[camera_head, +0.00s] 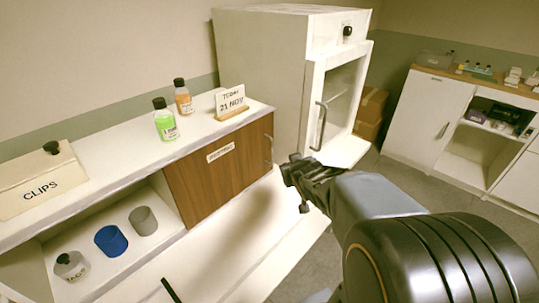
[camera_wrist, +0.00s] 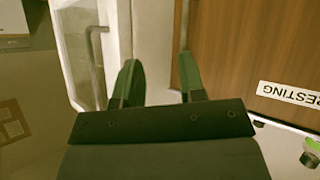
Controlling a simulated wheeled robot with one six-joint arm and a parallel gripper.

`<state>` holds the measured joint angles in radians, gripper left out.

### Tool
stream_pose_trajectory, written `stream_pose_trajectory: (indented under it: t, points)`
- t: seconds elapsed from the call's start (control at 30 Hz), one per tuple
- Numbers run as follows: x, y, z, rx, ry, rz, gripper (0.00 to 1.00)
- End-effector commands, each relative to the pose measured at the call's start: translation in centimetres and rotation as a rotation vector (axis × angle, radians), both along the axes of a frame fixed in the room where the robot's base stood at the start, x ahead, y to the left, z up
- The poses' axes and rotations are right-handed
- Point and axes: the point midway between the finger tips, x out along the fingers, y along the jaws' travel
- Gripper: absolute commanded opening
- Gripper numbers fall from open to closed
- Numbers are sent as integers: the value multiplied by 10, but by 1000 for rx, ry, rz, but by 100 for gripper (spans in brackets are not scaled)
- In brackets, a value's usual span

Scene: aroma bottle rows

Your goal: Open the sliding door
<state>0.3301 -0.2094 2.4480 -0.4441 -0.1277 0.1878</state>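The sliding door (camera_head: 220,170) is a brown wood panel with a white label, covering the right part of the low white cabinet. It fills the right of the wrist view (camera_wrist: 245,50), its label upside down. Its slim metal handle (camera_head: 269,150) is upright near its right edge; in the wrist view the handle (camera_wrist: 185,25) comes down to the right fingertip. My gripper (camera_head: 296,180) is just right of the handle in the head view. In the wrist view my gripper (camera_wrist: 158,65) has its fingers apart with nothing between them. Whether a finger touches the handle is unclear.
The cabinet's open left bay holds a grey cup (camera_head: 143,221), a blue cup (camera_head: 111,240) and a labelled pot (camera_head: 71,265). A green bottle (camera_head: 165,122), an orange bottle (camera_head: 183,98) and a date sign (camera_head: 230,101) stand on top. A tall white cabinet (camera_head: 262,60) stands close behind.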

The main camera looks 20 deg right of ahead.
Motion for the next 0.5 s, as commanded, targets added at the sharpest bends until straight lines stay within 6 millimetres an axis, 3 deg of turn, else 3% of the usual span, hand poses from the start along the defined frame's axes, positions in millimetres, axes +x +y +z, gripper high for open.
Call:
stream_pose_trajectory:
  t: [0.03, 0.2, 0.5]
  points:
    - [10, -11, -13, -3, -64, 20, 37]
    - [31, -26, -26, 27, -285, 173, 37]
    - [25, -30, -40, 162, -507, 374, 37]
